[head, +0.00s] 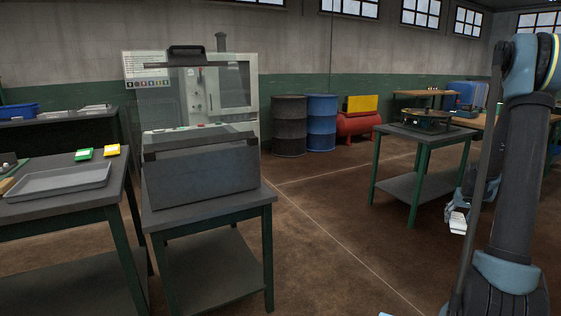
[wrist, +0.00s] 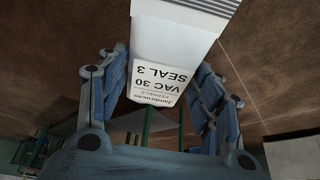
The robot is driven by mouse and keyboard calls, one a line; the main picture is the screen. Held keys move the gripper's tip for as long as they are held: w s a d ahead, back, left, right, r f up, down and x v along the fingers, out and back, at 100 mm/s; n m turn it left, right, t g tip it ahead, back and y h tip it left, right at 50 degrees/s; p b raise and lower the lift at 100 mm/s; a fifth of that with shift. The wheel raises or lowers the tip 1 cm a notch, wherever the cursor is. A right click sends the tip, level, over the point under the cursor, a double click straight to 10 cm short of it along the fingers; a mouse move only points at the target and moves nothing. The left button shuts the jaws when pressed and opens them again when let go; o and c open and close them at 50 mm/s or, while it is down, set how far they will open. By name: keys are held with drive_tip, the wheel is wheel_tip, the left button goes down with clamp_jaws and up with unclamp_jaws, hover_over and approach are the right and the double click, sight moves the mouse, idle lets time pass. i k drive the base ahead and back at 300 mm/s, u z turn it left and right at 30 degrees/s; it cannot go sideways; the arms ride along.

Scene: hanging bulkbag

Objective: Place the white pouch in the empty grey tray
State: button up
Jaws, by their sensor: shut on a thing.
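The white pouch (wrist: 170,45) fills the top middle of the wrist view, its printed label reading "VAC 30 SEAL 3" upside down. My gripper (wrist: 160,95) is shut on it, with one blue-grey finger on each side. In the head view the pouch (head: 458,222) shows small and pale below my gripper (head: 464,205), at the right, over the floor and partly hidden by my arm. The grey tray (head: 60,182) lies on the dark table at the far left of the head view, empty and well away from the gripper.
Green (head: 83,154) and yellow (head: 112,150) items lie behind the tray. A grey machine with a clear raised lid (head: 200,168) stands on a table right of it. Another table (head: 425,132) holds a round device. Open floor lies between the tables.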

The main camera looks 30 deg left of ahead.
sight(65, 183)
drive_tip(key=u, duration=0.05)
drive_tip(key=k, duration=0.55)
drive_tip(key=u, duration=1.85)
